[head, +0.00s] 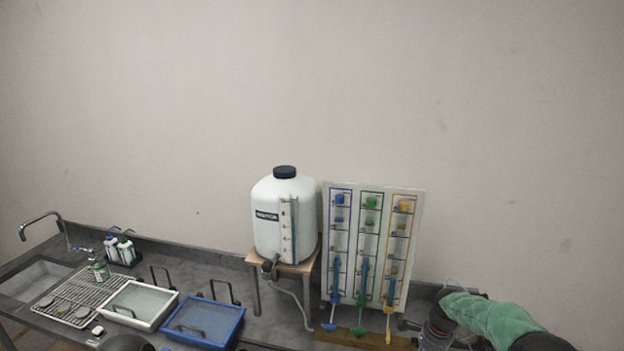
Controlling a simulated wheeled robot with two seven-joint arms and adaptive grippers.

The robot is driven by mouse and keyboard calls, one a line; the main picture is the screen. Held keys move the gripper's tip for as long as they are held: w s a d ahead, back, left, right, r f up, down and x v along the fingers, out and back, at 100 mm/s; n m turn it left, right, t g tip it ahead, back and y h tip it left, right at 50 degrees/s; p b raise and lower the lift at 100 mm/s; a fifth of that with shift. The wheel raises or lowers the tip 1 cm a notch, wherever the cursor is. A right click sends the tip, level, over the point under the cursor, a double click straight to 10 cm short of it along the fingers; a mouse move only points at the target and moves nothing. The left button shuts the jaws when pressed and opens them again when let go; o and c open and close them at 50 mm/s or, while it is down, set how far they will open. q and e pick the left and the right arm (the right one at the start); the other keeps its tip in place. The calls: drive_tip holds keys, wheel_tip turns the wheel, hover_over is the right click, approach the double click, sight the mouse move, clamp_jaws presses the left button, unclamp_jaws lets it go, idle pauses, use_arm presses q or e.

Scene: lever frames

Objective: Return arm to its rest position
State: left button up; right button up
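My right arm (495,318), with a green cover, comes in at the bottom right. Its dark front end, in front of the counter, reaches close to the lower right of a white panel (346,240). The fingers are too small and dark to make out, so whether they are open or shut does not show. The panel has a blue, a green and a yellow column. Below them are a blue lever (329,326), a green lever (358,330) and a yellow lever (388,337). My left gripper is not in view.
A white tank (270,225) stands on a wooden-topped stand (256,261) left of the panel. Further left are a blue tray (237,322), a white tray (170,297), a wire rack (62,294), bottles (125,250) and a sink (35,279). The wall above is bare.

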drive_tip(key=s+a+f+n, duration=0.1)
drive_tip(key=a+f, duration=0.1)
drive_tip(key=f, duration=0.1)
drive_tip(key=s+a+f+n, duration=0.1)
drive_tip(key=s+a+f, duration=0.1)
drive_tip(key=f, duration=0.2)
drive_tip(key=s+a+f+n+y, duration=0.1)
drive_tip(key=s+a+f, duration=0.1)
drive_tip(key=a+f, duration=0.1)
drive_tip(key=shift+s+f+n, duration=0.15)
drive_tip(key=shift+s+n, duration=0.05)
drive_tip(key=shift+n, duration=0.2)
drive_tip(key=s+a+f+n+y, duration=0.1)
drive_tip(key=s+a+f+n, duration=0.3)
drive_tip(key=s, duration=0.5)
drive_tip(key=s+a+f+n, duration=0.25)
drive_tip(key=s+a, duration=0.25)
drive_tip(key=s, duration=0.5)
drive_tip(key=s+a+f+n+y, duration=0.1)
drive_tip(key=s+a+f+n, duration=0.3)
drive_tip(key=s, duration=0.5)
drive_tip(key=w+d+f+b+x, duration=0.1)
drive_tip(key=d+b+x, duration=0.1)
drive_tip(key=b+x, duration=1.2)
drive_tip(key=shift+w+d+b, duration=0.15)
drive_tip(key=shift+w+b, duration=0.15)
drive_tip(key=shift+b, duration=0.95)
drive_tip(key=shift+f, duration=0.1)
